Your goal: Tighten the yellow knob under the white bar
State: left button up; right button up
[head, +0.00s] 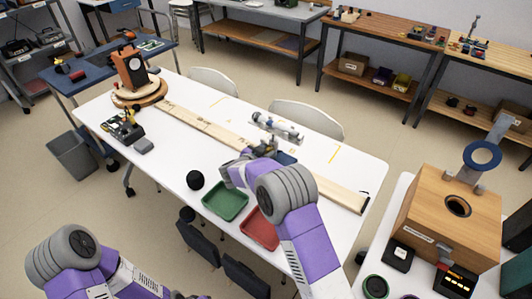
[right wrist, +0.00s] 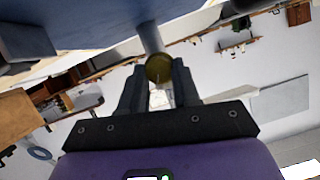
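A pale white-grey bar (head: 276,126) stands over the long wooden plank near the middle of the white table in the head view. In the right wrist view the yellow knob (right wrist: 159,68), dark yellow and round, hangs at the end of a grey stem below a broad blue-grey underside. My right gripper (right wrist: 159,80) has one finger on each side of the knob, and both fingers appear to touch it. In the head view my right gripper (head: 258,152) is just below the bar, and the knob is hidden there. My left arm shows at lower left, its gripper out of view.
The wooden plank (head: 195,122) runs across the white table (head: 110,105). A green tray (head: 226,202), a red tray (head: 262,232) and a black ball (head: 196,180) lie near my right arm. An orange-brown speaker (head: 132,66) stands at left; a wooden box (head: 440,222) stands at right.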

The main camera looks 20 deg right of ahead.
jog(key=c, duration=0.3)
jog(key=shift+s+f+m+t+b, duration=0.1)
jog(key=shift+m+t+b, duration=0.2)
jog(key=shift+m+b, duration=0.1)
jog(key=m+b, duration=0.1)
jog(key=m+t+b, duration=0.1)
jog(key=shift+s+d+f+y+b, duration=0.1)
jog(key=shift+d+f+y+b, duration=0.1)
jog(key=shift+y+b, duration=0.15)
jog(key=shift+a+r+m+t+y+b, duration=0.15)
jog(key=shift+m+t+y+b, duration=0.1)
jog(key=shift+m+t+b, duration=0.2)
jog(key=o, duration=1.1)
jog(key=shift+c, duration=0.2)
